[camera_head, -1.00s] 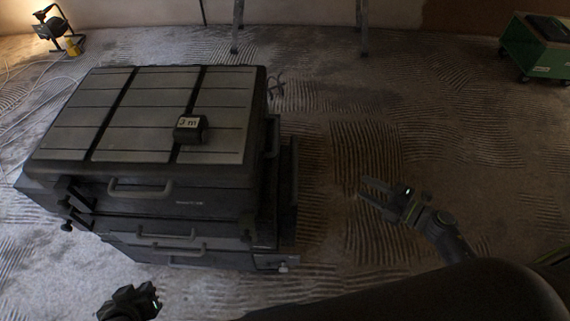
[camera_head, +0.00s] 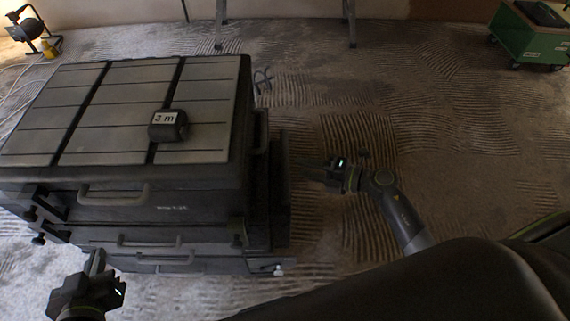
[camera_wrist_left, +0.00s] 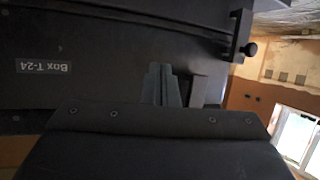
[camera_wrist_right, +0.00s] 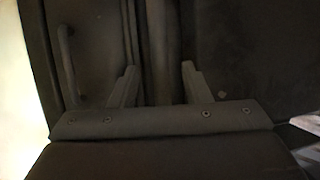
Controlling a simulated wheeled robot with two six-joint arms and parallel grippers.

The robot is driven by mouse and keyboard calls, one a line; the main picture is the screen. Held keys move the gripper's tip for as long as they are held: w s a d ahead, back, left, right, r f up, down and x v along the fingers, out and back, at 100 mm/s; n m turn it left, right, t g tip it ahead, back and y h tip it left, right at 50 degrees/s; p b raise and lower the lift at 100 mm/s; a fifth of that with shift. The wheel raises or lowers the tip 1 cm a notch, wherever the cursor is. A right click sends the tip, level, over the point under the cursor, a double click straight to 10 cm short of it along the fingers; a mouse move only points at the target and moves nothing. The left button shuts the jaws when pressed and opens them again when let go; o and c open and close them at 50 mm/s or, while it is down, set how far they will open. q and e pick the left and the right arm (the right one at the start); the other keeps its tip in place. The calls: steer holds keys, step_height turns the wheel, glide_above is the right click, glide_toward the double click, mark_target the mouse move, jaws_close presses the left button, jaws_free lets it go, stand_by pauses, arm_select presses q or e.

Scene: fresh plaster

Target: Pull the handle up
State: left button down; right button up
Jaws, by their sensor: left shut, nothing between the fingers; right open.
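A stack of dark grey tool boxes stands on the floor at the left of the head view. The top box (camera_head: 225,180) has a grey handle (camera_head: 115,196) on its front and a dark handle (camera_head: 262,132) on its right side. Lower front handles (camera_head: 150,241) show beneath. My left gripper (camera_head: 97,260) is shut and empty before the lower front left; its fingers (camera_wrist_left: 162,75) face a dark box front in the left wrist view. My right gripper (camera_head: 312,172) is open, just right of the stack. In the right wrist view a long handle (camera_wrist_right: 67,65) lies left of its fingers (camera_wrist_right: 158,85).
A small black block marked "3 m" (camera_head: 168,126) lies on the top box lid. A green wheeled cart (camera_head: 530,40) stands at the far right. A work lamp (camera_head: 28,28) stands at the far left.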

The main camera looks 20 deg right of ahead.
mark_target(285, 164)
steer(key=x, duration=0.5)
steer(key=shift+w+a+b, duration=0.15)
steer(key=shift+a+b, duration=0.05)
steer(key=shift+b, duration=0.2)
arm_select(q)
step_height(285, 164, up, 8)
steer(key=w+t, duration=0.2)
steer(key=t, duration=0.2)
steer(key=shift+w+a+f+m+t+y, duration=0.15)
steer(key=shift+a+f+m+t+y, duration=0.15)
steer(key=shift+t+y, duration=0.1)
arm_select(e)
steer(key=shift+w+a+f, duration=0.1)
steer(key=shift+w+a, duration=0.25)
steer(key=shift+a, duration=0.05)
jaws_close()
